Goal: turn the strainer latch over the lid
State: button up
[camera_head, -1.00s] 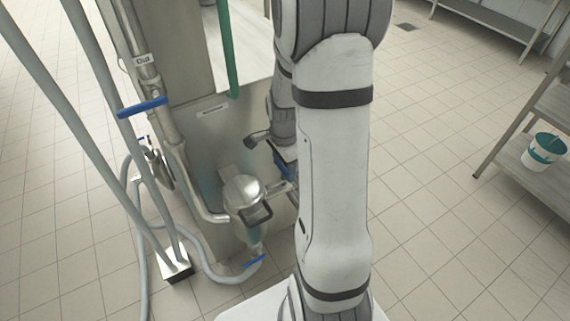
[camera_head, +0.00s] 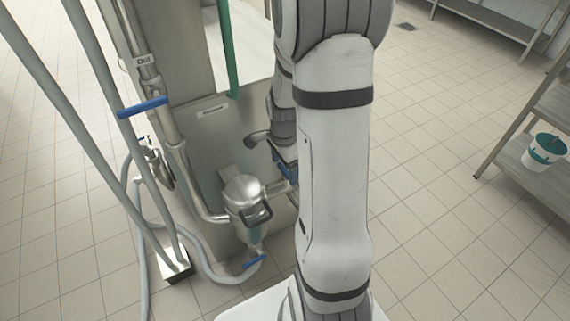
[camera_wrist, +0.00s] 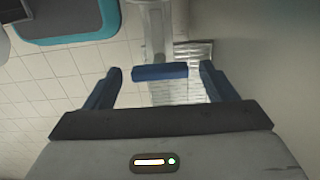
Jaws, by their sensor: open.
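The strainer (camera_head: 243,192) is a rounded metal pot with a domed lid, low on the machine's side in the head view. A dark loop-shaped handle (camera_head: 258,218) is on its front; I cannot tell which part is the latch. My gripper shows in the head view (camera_head: 286,168) just right of and above the strainer, partly hidden by my arm. In the wrist view my gripper (camera_wrist: 158,80) has its two dark blue fingers wide apart. A short blue bar (camera_wrist: 160,72) shows between them, in front of a pale pipe-like part (camera_wrist: 157,28). I cannot tell whether they touch.
A pipe with a blue lever (camera_head: 143,106) and grey hoses (camera_head: 93,105) run left of the strainer. A small blue lever (camera_head: 254,261) is below it. Open tiled floor lies right.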

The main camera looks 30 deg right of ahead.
aim_at(284, 169)
notch_tip(284, 169, up, 8)
jog(key=shift+f+p, duration=0.1)
jog(key=shift+p, duration=0.45)
